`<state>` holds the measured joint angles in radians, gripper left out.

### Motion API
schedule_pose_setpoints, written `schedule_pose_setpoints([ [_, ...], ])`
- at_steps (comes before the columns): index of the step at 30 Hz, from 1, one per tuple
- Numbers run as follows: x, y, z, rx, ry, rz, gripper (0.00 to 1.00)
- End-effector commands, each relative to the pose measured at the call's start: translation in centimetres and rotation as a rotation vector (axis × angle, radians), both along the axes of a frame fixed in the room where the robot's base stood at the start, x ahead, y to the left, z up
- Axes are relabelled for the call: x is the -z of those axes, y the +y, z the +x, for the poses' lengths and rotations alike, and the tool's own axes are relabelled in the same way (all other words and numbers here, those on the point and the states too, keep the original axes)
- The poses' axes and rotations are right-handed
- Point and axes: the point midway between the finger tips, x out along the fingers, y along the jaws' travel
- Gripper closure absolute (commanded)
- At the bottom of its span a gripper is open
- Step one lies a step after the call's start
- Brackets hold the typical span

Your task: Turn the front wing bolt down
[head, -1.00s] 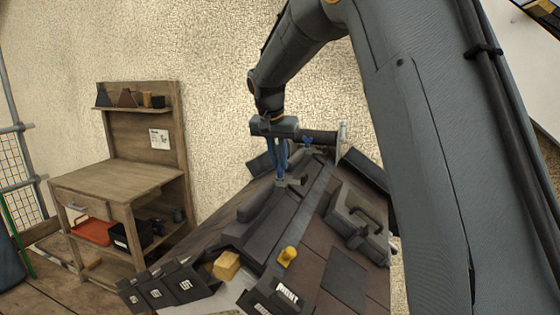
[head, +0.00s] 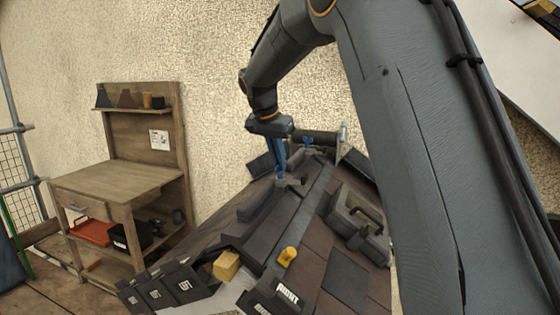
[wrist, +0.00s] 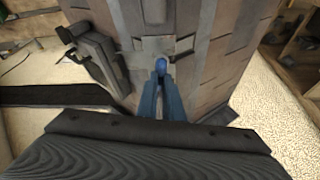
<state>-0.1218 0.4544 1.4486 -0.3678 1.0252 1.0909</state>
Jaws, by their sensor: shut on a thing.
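My gripper (head: 280,176) points down at the dark clamp (head: 297,187) on the roof ridge, its blue fingers closed on the front wing bolt. In the wrist view the fingers (wrist: 160,75) meet on the blue, rounded head of the front wing bolt (wrist: 160,64). The fingers hide most of this bolt in the head view. A second blue wing bolt (head: 308,143) stands farther back on the ridge, apart from my gripper.
A grey case (head: 357,220) lies on the right slope. A yellow block (head: 227,265), a small yellow item (head: 288,256) and dark labelled boxes (head: 165,287) are at the front. A wooden workbench (head: 120,190) stands left.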

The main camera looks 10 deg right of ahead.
Motion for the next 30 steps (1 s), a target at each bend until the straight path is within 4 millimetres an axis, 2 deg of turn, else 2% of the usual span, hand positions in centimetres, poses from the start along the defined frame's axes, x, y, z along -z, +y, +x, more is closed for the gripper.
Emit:
schedule_pose_setpoints([
  [12,0.05,0.23,0.02,0.164,0.003,0.002,1.00],
  [27,0.03,0.25,0.00,0.181,0.004,0.001,1.00],
  [28,0.03,0.25,0.00,0.181,0.004,0.001,0.90],
  [30,0.03,0.23,0.01,0.180,0.003,0.002,0.78],
])
